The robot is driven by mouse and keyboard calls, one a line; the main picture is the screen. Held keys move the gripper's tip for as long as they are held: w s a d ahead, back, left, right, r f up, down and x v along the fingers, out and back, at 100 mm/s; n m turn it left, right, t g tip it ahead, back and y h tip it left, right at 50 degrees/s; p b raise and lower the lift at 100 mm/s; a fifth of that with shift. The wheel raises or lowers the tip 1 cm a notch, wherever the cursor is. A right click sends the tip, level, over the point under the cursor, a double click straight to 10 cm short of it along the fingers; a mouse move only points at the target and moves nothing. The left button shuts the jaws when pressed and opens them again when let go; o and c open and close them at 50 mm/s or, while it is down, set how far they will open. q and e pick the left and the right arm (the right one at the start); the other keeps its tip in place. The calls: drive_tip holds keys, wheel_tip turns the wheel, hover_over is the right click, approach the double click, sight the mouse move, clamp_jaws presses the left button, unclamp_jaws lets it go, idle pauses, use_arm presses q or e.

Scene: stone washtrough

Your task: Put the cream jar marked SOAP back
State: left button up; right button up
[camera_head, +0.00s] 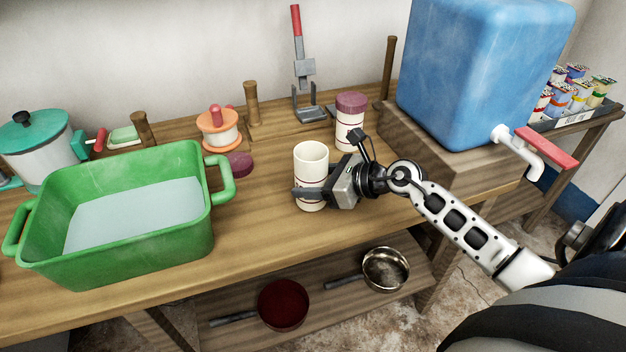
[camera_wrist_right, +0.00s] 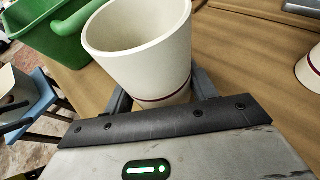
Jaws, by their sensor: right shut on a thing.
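A cream jar (camera_head: 311,160) with thin dark red bands is in the grip of my right gripper (camera_head: 312,193), low on its body. The jar is upright and open at the top, without a lid. It is at or just above the wooden counter; I cannot tell if it touches. The jar fills the top of the right wrist view (camera_wrist_right: 140,40), with a finger on each side. No SOAP lettering shows on the sides I see. A loose purple lid (camera_head: 238,165) lies on the counter to its left. My left gripper is not in view.
A similar cream jar with a purple lid (camera_head: 350,105) stands just behind. A green basin (camera_head: 180,240) of water is at left, a blue tank (camera_head: 480,70) with a red-handled tap at right. An orange-and-white pot (camera_head: 218,130) and a grey press (camera_head: 306,90) stand behind.

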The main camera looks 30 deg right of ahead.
drive_tip(key=shift+f, duration=0.2)
drive_tip(key=o, duration=1.1)
drive_tip(key=shift+r, duration=0.15)
drive_tip(key=shift+s+d+r, duration=0.1)
drive_tip(key=shift+s, duration=0.05)
drive_tip(key=b+v, duration=0.1)
drive_tip(key=v, duration=1)
drive_tip(key=shift+s, duration=0.3)
drive_tip(key=shift+s+d, duration=0.1)
